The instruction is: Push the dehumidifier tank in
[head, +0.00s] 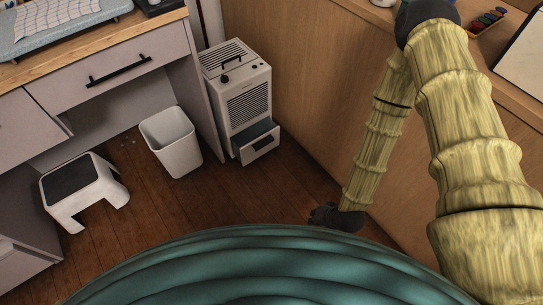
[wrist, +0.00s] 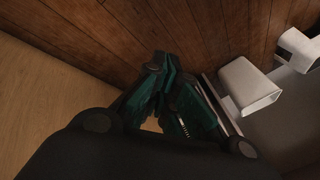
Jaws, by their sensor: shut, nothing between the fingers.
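The dehumidifier (head: 237,92) is a white upright box with a vented top and front, standing on the floor between the drawer cabinet and the wooden panel. Its tank (head: 262,146) sticks out at the bottom front like an open drawer, with a dark slot in its white face. My gripper (wrist: 163,62) shows in the wrist view with its teal fingers together and nothing between them, over the floor. I cannot make out the tank clearly in the wrist view.
A white bin (head: 171,142) stands left of the dehumidifier; it also shows in the wrist view (wrist: 247,84). A white step stool (head: 83,190) with a dark top is further left. The wooden panel (head: 318,100) bounds the right. Floor (head: 235,198) before the tank is clear.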

